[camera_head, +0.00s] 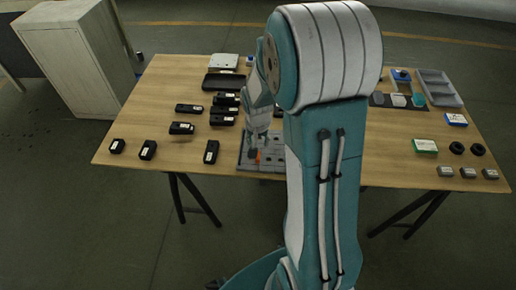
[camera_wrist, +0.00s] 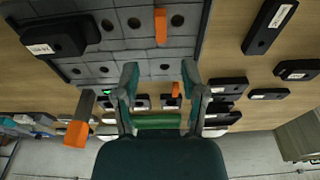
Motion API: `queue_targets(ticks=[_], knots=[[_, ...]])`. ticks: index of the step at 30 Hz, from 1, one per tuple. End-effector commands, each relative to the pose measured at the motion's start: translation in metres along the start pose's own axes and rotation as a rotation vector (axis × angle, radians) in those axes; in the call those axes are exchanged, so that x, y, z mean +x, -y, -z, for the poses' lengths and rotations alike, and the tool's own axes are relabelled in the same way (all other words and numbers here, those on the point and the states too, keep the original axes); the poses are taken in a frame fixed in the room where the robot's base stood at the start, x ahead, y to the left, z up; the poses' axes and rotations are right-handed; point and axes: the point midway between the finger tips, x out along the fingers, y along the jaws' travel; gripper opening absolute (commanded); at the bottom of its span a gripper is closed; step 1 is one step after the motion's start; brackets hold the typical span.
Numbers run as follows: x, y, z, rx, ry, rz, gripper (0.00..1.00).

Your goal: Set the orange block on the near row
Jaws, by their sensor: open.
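A grey board with rows of round holes (camera_wrist: 134,44) fills the top of the wrist view; in the head view the board (camera_head: 247,164) lies at the table's near edge, partly hidden by my arm. In the wrist view one orange piece (camera_wrist: 160,26) is at the board's hole rows. A small orange piece (camera_wrist: 176,89) shows between my fingers, apart from them. An orange block end (camera_wrist: 77,134) on a grey bar is to the left. I cannot tell which is the task's block. My gripper (camera_wrist: 163,88) is open over the board.
Several black labelled cases (camera_head: 182,128) lie left of the board. A black tray (camera_head: 223,82) is at the back. Right of my arm are a grey compartment tray (camera_head: 438,88), a green box (camera_head: 424,146) and black rings (camera_head: 477,149). A white cabinet (camera_head: 75,62) stands at left.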

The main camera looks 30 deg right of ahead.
Motion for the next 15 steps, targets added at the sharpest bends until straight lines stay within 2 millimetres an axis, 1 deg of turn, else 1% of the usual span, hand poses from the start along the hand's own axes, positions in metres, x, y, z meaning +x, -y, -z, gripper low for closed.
queue_targets(ticks=[1,3,9,11,14,15], knots=[[-0.009,0.000,0.000,0.000,-0.003,0.001,0.55],[-0.019,0.000,0.001,0.000,-0.002,0.001,0.55],[-0.035,0.001,-0.001,-0.003,-0.002,0.002,0.55],[-0.044,0.002,-0.003,-0.014,-0.011,0.006,0.55],[-0.070,0.007,-0.012,-0.059,-0.039,0.021,0.55],[-0.084,0.010,-0.017,-0.081,-0.054,0.029,0.55]])
